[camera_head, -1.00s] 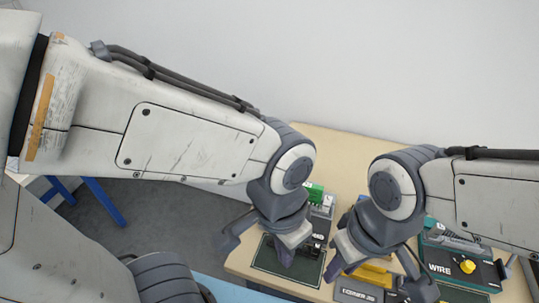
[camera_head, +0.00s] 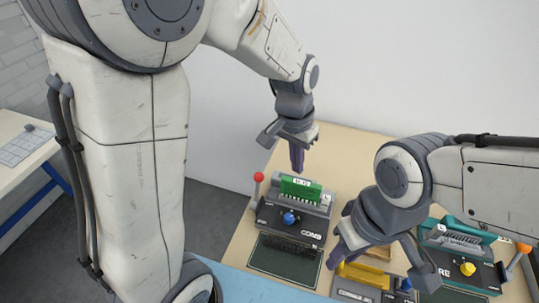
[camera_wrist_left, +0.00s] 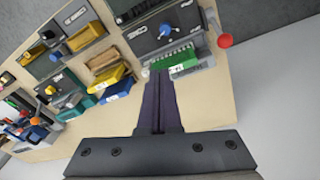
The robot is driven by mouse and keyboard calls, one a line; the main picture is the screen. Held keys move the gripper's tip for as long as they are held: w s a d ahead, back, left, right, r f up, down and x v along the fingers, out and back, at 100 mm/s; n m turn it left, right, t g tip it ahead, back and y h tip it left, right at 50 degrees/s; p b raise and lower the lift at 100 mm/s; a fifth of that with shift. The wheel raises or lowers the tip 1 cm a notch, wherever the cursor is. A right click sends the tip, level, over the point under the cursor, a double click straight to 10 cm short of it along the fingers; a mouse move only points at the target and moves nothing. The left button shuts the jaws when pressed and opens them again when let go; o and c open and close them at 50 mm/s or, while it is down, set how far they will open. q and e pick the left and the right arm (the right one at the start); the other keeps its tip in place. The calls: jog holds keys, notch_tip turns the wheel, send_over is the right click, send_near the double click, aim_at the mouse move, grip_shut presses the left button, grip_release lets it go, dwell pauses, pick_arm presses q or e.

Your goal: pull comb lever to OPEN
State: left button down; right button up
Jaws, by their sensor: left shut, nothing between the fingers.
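The comb machine (camera_head: 290,235) is a dark block labelled COMB with a green part on top and a blue knob in front. Its lever, with a red ball (camera_head: 258,177), stands upright at the machine's left side. In the left wrist view, the red ball (camera_wrist_left: 225,41) is up and to the right of my fingers. My left gripper (camera_head: 297,168) is shut and empty, above and behind the green part, to the right of the red ball and apart from it. My right gripper (camera_head: 376,264) has its fingers spread over the yellow-topped machine; what lies between them is partly hidden.
A teal WIRE machine (camera_head: 455,262) with a yellow knob and an orange-tipped lever (camera_head: 523,248) is at the right. A yellow-topped machine (camera_head: 362,277) sits under my right gripper. A dark mat (camera_head: 285,262) lies before the comb machine.

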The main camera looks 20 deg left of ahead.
pick_arm(q)
jog(key=w+a+f+n, duration=0.2)
jog(key=w+a+f, duration=0.4)
jog(key=w+a, duration=0.5)
jog(key=shift+w, duration=0.35)
jog(key=s+f+p, duration=0.3)
jog(key=f+p, duration=0.2)
jog(key=f, duration=0.4)
jog(key=shift+a, duration=0.15)
jog(key=shift+t, duration=0.3)
